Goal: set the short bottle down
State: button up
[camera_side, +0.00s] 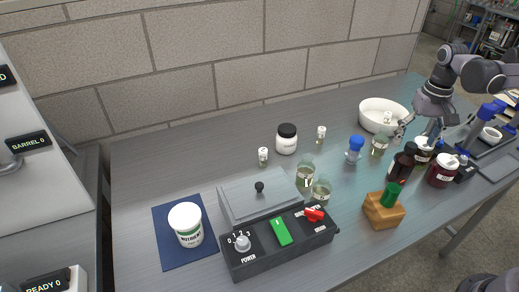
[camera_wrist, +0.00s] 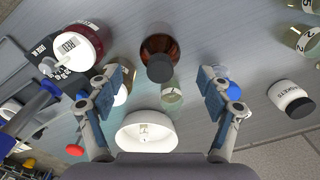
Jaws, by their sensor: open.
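No bottle is held. Several bottles could be the short one, and I cannot tell which is. A brown bottle with a black cap (camera_side: 402,166) stands near my gripper (camera_side: 417,136). In the wrist view my gripper (camera_wrist: 164,78) is open, its fingers apart, with a glass beaker (camera_wrist: 172,97) showing between them.
A wooden block (camera_side: 382,212) with a green top, a control box (camera_side: 280,243) and a white tub on a blue mat (camera_side: 168,232) stand nearer. The bench's back left is clear.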

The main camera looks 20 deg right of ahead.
notch_tip(320, 180, up, 5)
jog(key=shift+a+r, duration=0.15)
jog(key=shift+r, duration=0.05)
jog(key=s+a+n+t, duration=0.1)
jog(key=s+a+t, duration=0.1)
jog(key=a, duration=0.2)
jog(key=s+a+f+n+t, duration=0.1)
jog(key=s+a+n+t, duration=0.1)
jog(key=s+a, duration=0.1)
jog(key=s+a+n+t, duration=0.2)
jog(key=s+a, duration=0.1)
jog(key=a, duration=0.2)
jog(key=shift+a+f, duration=0.3)
jog(key=shift+a, duration=0.05)
jog(key=shift+s+a+f+t, duration=0.35)
jog(key=shift+a+t, duration=0.1)
jog(key=shift+t, duration=0.15)
jog(key=shift+w, duration=0.1)
